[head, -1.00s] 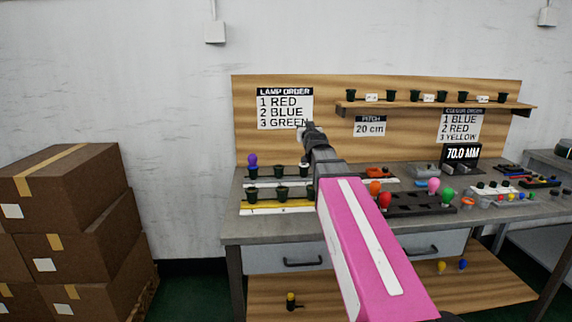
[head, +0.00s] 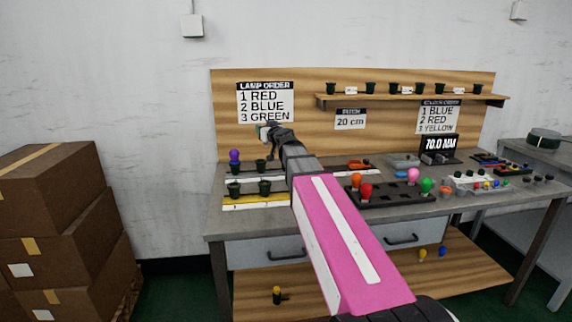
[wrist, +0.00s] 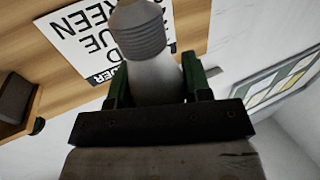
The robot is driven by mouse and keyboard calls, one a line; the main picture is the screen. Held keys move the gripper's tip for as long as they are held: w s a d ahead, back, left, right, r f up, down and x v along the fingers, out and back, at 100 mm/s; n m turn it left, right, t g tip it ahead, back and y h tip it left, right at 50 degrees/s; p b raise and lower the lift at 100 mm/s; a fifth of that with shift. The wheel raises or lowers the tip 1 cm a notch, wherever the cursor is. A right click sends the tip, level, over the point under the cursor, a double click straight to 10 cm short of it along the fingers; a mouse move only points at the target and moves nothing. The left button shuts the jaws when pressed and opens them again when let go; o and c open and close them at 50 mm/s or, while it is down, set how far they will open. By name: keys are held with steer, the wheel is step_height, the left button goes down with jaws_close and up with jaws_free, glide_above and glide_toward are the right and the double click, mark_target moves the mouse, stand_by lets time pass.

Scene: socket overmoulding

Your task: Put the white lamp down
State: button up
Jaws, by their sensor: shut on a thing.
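The white lamp (wrist: 152,62) is held between the green fingers of my gripper (wrist: 156,84), its grey screw base toward the top of the wrist view. In the head view the lamp (head: 264,134) is a small pale patch at my gripper (head: 270,131), partly hidden by it. My gripper is raised above the back left of the workbench (head: 214,226), in front of the lamp order sign (head: 265,103). Below it are dark sockets: one holds a purple lamp (head: 235,156), and empty ones (head: 260,166) stand nearby.
My arm crosses the bench front. A shelf (head: 410,99) with sockets is on the backboard. Cardboard boxes (head: 45,210) stand at left.

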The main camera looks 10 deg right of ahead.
steer(key=shift+a+r+y, duration=0.15)
steer(key=shift+a+y, duration=0.15)
steer(key=shift+a, duration=0.15)
steer(key=shift+w+d+f, duration=1)
steer(key=shift+d+f, duration=0.65)
steer(key=shift+f, duration=0.1)
steer(key=shift+w+d+f, duration=1.05)
steer(key=shift+d+f, duration=0.65)
steer(key=shift+f, duration=0.1)
steer(key=shift+w+d+f, duration=1)
steer(key=shift+d+f, duration=0.65)
steer(key=shift+f, duration=0.1)
steer(key=shift+f, duration=0.15)
steer(key=o, duration=1)
